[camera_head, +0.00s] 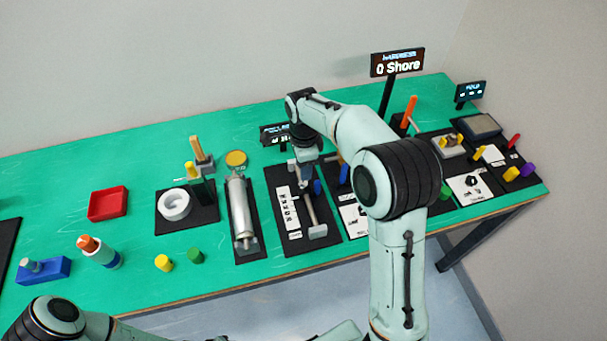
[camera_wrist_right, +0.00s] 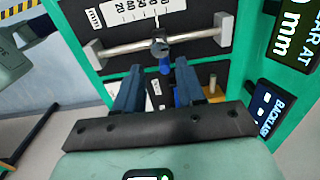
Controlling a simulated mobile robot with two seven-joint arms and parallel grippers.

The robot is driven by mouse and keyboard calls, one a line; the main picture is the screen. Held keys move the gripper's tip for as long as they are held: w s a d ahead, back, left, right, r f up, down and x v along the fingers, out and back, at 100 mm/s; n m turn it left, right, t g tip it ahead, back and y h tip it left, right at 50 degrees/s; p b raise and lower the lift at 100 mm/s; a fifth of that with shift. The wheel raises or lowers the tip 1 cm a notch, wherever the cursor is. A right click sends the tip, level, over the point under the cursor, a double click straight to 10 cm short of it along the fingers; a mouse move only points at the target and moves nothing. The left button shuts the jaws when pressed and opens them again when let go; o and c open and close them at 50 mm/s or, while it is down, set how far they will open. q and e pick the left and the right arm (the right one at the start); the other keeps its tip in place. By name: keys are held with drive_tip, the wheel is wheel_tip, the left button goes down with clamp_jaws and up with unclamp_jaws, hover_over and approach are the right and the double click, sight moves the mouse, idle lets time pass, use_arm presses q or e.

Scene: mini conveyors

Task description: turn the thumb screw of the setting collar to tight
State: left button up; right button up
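My right gripper (camera_wrist_right: 158,82) is open, with one dark finger on each side of the screw's line and the screw just past the tips, apparently untouched. In the head view the right gripper (camera_head: 304,178) is over the black panel (camera_head: 290,240) that bears the rod, and my arm partly covers it. My left gripper is out of view; only part of that arm shows at lower left.
A printed scale (camera_wrist_right: 130,10) lies beside the rod. More panels with coloured knobs are to the right. A red tray (camera_head: 108,204) and loose pegs are on the left of the green table (camera_head: 60,185).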

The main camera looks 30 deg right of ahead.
wheel_tip(320, 180, up, 7)
drive_tip(key=shift+p, duration=0.3)
idle(0.5)
